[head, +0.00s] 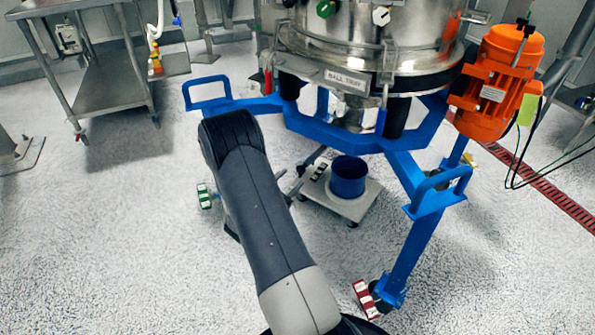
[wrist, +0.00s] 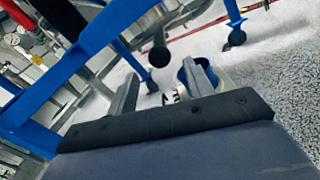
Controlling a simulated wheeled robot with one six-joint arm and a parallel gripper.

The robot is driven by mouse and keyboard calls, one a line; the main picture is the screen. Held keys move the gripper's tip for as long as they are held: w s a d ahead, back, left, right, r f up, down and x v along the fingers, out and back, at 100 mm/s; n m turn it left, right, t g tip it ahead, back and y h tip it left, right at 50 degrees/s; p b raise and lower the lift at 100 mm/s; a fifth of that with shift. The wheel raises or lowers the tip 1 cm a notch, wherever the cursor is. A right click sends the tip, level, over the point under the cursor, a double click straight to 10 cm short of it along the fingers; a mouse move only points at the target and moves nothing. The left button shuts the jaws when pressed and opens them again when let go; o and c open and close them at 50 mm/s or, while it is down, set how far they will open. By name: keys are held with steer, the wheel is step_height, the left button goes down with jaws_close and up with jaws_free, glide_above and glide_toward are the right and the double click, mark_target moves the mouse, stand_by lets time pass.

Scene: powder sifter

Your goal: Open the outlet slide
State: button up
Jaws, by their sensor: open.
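The powder sifter (head: 362,35) is a steel drum on a blue frame, with a steel outlet (head: 355,117) under its middle. A dark rod-like handle (head: 314,157) shows below the frame, near my gripper (head: 296,183). In the wrist view a round black handle end (wrist: 158,56) appears between the tips of my gripper (wrist: 161,70). My gripper is open, its two grey fingers apart, and no contact with the handle is visible. The slide plate itself is not clearly visible, so its position cannot be told. My arm hides part of the gripper in the head view.
A blue bucket (head: 348,177) stands on a wheeled platform (head: 366,204) below the outlet. Blue frame legs (head: 420,228) and an orange motor (head: 497,85) are at the right. A steel table (head: 107,88) stands at the back left. The floor at front left is clear.

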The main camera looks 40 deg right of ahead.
mark_target(309, 161)
steer(key=shift+v, duration=2.35)
steer(key=shift+d, duration=0.2)
steer(key=b+x, duration=0.1)
steer(key=x, duration=1.4)
steer(key=shift+w+d, duration=0.15)
steer(key=shift+d, duration=0.05)
steer(key=shift+r, duration=0.1)
